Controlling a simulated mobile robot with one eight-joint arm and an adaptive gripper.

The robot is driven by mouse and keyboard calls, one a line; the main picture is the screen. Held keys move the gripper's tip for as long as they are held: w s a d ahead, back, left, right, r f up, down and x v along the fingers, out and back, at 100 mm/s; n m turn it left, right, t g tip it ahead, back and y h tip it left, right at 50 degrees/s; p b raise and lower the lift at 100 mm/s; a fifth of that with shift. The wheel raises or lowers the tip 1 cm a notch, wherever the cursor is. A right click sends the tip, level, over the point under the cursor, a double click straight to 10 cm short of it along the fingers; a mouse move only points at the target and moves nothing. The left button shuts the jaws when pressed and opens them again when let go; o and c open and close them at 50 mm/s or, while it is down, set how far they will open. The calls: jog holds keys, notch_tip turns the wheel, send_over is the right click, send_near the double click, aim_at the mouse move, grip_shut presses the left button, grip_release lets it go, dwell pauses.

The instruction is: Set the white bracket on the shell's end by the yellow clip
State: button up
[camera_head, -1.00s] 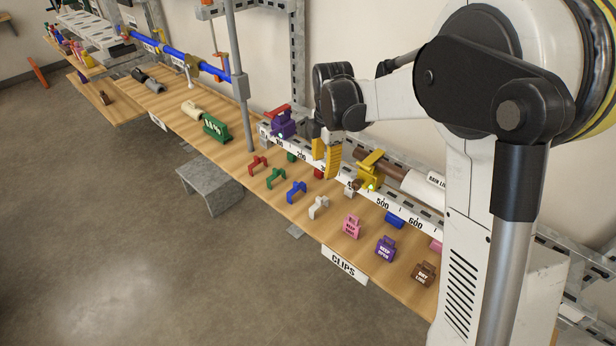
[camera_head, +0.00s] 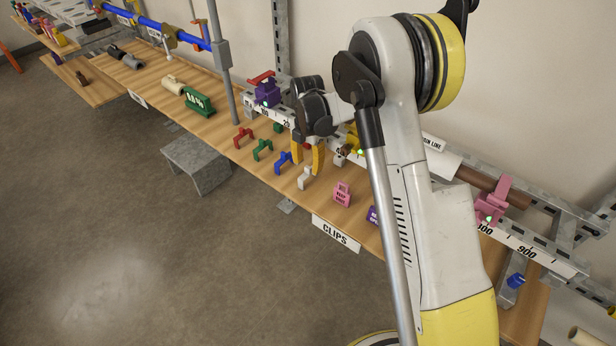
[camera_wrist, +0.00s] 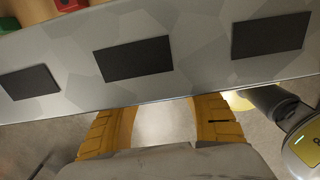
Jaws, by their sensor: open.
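The white bracket (camera_head: 305,179) stands on the wooden bench's front part, beside the blue bracket. My gripper (camera_head: 308,156) is open, its two yellow fingers apart just above and behind the white bracket, with nothing seen between them. In the wrist view the open fingers (camera_wrist: 162,122) show at the bottom; I cannot make out the white bracket there. The yellow clip (camera_head: 352,137) is on the ruled rail, mostly hidden by my arm. A white sleeve on a brown pipe, perhaps the shell (camera_head: 444,161), lies behind my arm; its end by the yellow clip is hidden.
Red (camera_head: 243,136), green (camera_head: 262,149) and blue (camera_head: 283,161) brackets stand left of the white one. A pink block (camera_head: 342,194) stands right of it. The ruled rail (camera_head: 522,246) and a grey upright post (camera_head: 224,75) are close behind.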

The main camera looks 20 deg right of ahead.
aim_at(308, 167)
notch_tip(308, 167, down, 4)
jog(key=shift+r+b, duration=0.25)
jog(key=shift+b, duration=0.35)
jog(key=shift+r, duration=0.15)
jog(key=c, duration=0.9)
jog(key=shift+c, duration=0.2)
jog(key=shift+r, duration=0.1)
notch_tip(308, 167, up, 28)
jog(key=p, duration=1)
